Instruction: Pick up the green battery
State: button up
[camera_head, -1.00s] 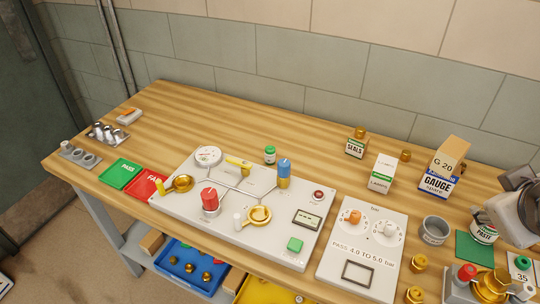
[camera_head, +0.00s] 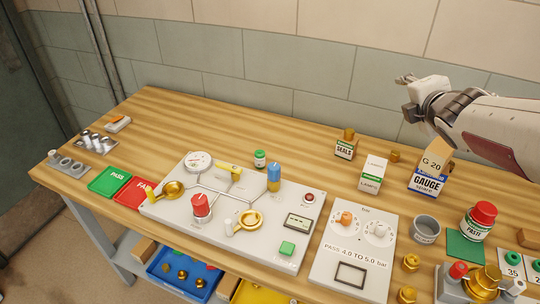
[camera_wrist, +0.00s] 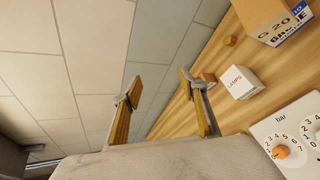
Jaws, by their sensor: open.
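A small green cylinder with a pale band (camera_head: 260,159), which looks like the green battery, stands upright on the wooden bench just behind the grey valve panel. It is not visible in the wrist view. My gripper (camera_head: 404,80) is raised in front of the tiled wall at the upper right, to the right of the cylinder and well apart from it.
The panel carries a blue-topped post (camera_head: 274,177), a red knob (camera_head: 201,208) and brass valves. A seals box (camera_head: 345,146), a lamps box (camera_head: 373,174) and a gauge box (camera_head: 427,182) stand to the right. The bench's back left (camera_head: 190,120) is clear.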

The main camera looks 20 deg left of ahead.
jog(key=w+a+f+n+g+y, duration=0.1)
jog(key=w+a+f+n+y, duration=0.25)
jog(key=a+n, duration=0.45)
jog(key=n+g+y, duration=0.6)
jog(key=n+g, duration=0.4)
jog(key=n, duration=0.8)
send_near(260, 152)
jog(key=x, duration=0.2)
jog(key=shift+w+a+f, duration=0.1)
jog(key=shift+a+f, duration=0.1)
jog(key=shift+a, duration=0.05)
jog(key=shift+y, duration=0.25)
jog(key=shift+x, duration=1.25)
jog(key=shift+f, duration=0.1)
